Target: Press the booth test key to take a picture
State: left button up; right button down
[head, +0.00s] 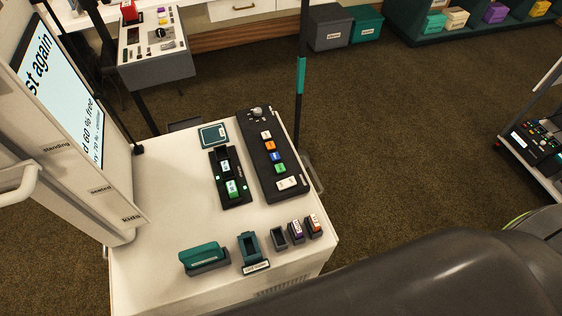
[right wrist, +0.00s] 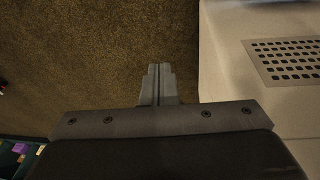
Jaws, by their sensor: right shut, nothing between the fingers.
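A dark key panel (head: 270,155) lies on the white cart top (head: 165,200) in the head view. It carries a knob (head: 257,113) and a column of keys: a white key (head: 266,135), an orange key (head: 270,146), a blue key (head: 275,157), a green key (head: 280,169) and a wider white key (head: 287,183). Their labels are too small to read, so I cannot tell which is the test key. My right gripper (right wrist: 160,71) is shut and empty in the right wrist view, beside the cart's side and over the carpet. My left gripper is out of view.
A second black panel (head: 230,177) with green keys lies beside the key panel. A teal block (head: 202,254), a small holder (head: 251,250) and several small blocks line the front edge. A tall screen (head: 60,90) stands at left. A black pole (head: 301,75) rises behind. A vent (right wrist: 287,60) marks the cart's side.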

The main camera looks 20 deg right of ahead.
jog(key=w+a+r+t+p, duration=0.1)
jog(key=w+r+p, duration=0.2)
jog(key=r, duration=0.7)
jog(key=w+r+p, duration=0.2)
jog(key=r+p, duration=0.1)
jog(key=r, duration=0.7)
notch_tip(320, 180, up, 16)
jog(key=n+t+y+p, duration=0.45)
jog(key=n+y, duration=0.35)
jog(key=n, duration=1)
send_over(284, 169)
jog(key=shift+g, duration=0.45)
jog(key=shift+f, duration=0.15)
notch_tip(284, 169, down, 9)
jog(key=b, duration=0.7)
jog(key=shift+r+b, duration=0.2)
jog(key=shift+b, duration=0.1)
jog(key=shift+f, duration=0.1)
jog(key=shift+f+b, duration=0.3)
